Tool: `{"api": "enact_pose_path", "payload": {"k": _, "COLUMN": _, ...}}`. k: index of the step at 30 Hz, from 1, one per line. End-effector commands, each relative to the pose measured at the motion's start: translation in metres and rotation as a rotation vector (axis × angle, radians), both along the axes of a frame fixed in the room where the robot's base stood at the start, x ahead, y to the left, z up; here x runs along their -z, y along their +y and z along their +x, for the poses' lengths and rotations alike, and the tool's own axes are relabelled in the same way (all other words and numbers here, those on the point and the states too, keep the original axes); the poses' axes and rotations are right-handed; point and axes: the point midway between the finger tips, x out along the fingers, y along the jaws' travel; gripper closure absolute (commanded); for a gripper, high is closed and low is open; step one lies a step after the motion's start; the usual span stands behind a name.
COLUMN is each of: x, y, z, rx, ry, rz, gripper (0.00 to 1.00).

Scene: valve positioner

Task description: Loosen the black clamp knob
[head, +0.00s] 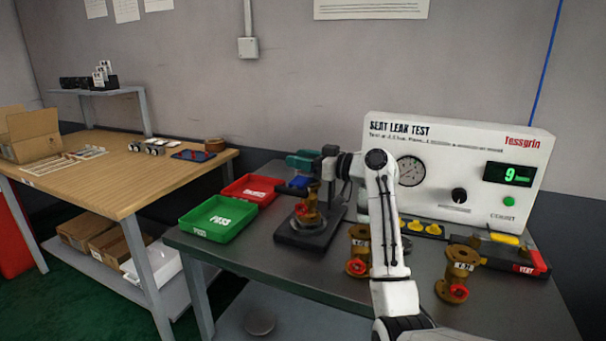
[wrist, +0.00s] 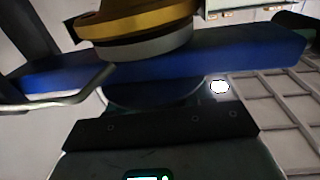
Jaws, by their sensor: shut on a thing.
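The clamp fixture (head: 308,238) stands on the grey bench, on a dark base plate, with a brass valve (head: 309,214) upright in it. A blue clamp bar (head: 291,190) lies across the valve's top. My gripper (head: 304,180) is above it, at the end of my white arm, shut on what appears to be the black clamp knob. In the wrist view a dark round shape, likely the black clamp knob (wrist: 152,93), shows against the blue bar (wrist: 215,65). A brass flange with a silver ring (wrist: 140,35) is beyond the bar.
A green tray (head: 219,220) and a red tray (head: 250,189) sit left of the fixture. Two brass valves with red handwheels (head: 358,250) (head: 458,270) stand to the right, beside my arm. The white leak test panel (head: 470,150) stands behind.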

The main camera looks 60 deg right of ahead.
Motion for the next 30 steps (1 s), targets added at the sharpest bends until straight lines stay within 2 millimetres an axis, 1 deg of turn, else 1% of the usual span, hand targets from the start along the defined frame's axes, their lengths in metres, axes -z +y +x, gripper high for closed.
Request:
{"api": "enact_pose_path", "payload": {"k": 2, "x": 0.0046, "y": -0.0001, "z": -0.0001, "rx": -0.053, "ry": 0.000, "rz": 0.002, "gripper": 0.81}}
{"api": "enact_pose_path", "payload": {"k": 6, "x": 0.0029, "y": 0.0020, "z": -0.0001, "rx": -0.135, "ry": 0.001, "rz": 0.003, "gripper": 0.81}}
{"api": "enact_pose_path", "payload": {"k": 12, "x": 0.0023, "y": 0.0039, "z": -0.0003, "rx": -0.210, "ry": 0.002, "rz": 0.004, "gripper": 0.81}}
{"api": "enact_pose_path", "payload": {"k": 18, "x": 0.0014, "y": 0.0048, "z": -0.0003, "rx": -0.242, "ry": 0.003, "rz": 0.006, "gripper": 0.81}}
{"api": "enact_pose_path", "payload": {"k": 30, "x": 0.0014, "y": 0.0052, "z": 0.0000, "rx": -0.246, "ry": 0.004, "rz": 0.006, "gripper": 0.81}}
